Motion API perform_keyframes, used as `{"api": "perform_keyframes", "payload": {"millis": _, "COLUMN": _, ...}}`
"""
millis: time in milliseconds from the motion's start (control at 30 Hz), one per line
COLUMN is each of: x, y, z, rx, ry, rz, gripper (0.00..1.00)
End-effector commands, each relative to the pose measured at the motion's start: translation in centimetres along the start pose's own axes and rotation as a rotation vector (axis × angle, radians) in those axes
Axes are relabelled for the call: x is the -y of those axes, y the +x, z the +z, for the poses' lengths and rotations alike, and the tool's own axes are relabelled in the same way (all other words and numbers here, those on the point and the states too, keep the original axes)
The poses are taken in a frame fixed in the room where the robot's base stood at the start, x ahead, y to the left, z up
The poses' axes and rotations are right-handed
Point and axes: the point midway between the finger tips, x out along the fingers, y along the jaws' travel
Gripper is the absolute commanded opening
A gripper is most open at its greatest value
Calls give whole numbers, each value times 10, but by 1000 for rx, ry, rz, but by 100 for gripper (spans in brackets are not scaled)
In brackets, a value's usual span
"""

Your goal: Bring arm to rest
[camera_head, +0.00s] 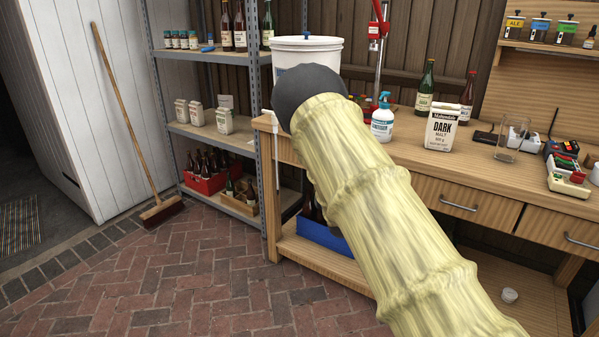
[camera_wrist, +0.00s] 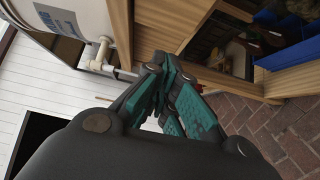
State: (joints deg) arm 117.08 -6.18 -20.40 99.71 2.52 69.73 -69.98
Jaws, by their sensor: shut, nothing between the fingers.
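My gripper (camera_wrist: 165,85) shows in the wrist view with its dark and teal fingers closed together and nothing between them. It is in front of the bench's wooden edge, near the white bucket (camera_wrist: 88,18) with its spigot (camera_wrist: 100,58). In the head view my arm, in a pale yellow sleeve, reaches forward from the lower right across the front of the workbench (camera_head: 470,172). Its dark rounded end overlaps the lower part of the white bucket (camera_head: 306,44). The gripper itself is hidden behind the arm there.
On the bench stand a spray bottle (camera_head: 382,122), a malt bag (camera_head: 441,127), bottles and a clear glass (camera_head: 509,143). A metal shelf (camera_head: 208,136) with bags and crates stands left of the bench. A broom (camera_head: 126,115) leans on the white wall. The brick floor (camera_head: 190,265) is clear.

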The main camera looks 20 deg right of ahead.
Motion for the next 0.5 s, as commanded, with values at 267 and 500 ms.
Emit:
{"api": "perform_keyframes", "payload": {"millis": 267, "x": 35, "y": -20, "z": 3, "rx": 18, "ry": 65, "rz": -71, "gripper": 0}}
{"api": "perform_keyframes", "payload": {"millis": 500, "x": 141, "y": -97, "z": 4, "rx": 106, "ry": 298, "rz": -307, "gripper": 0}}
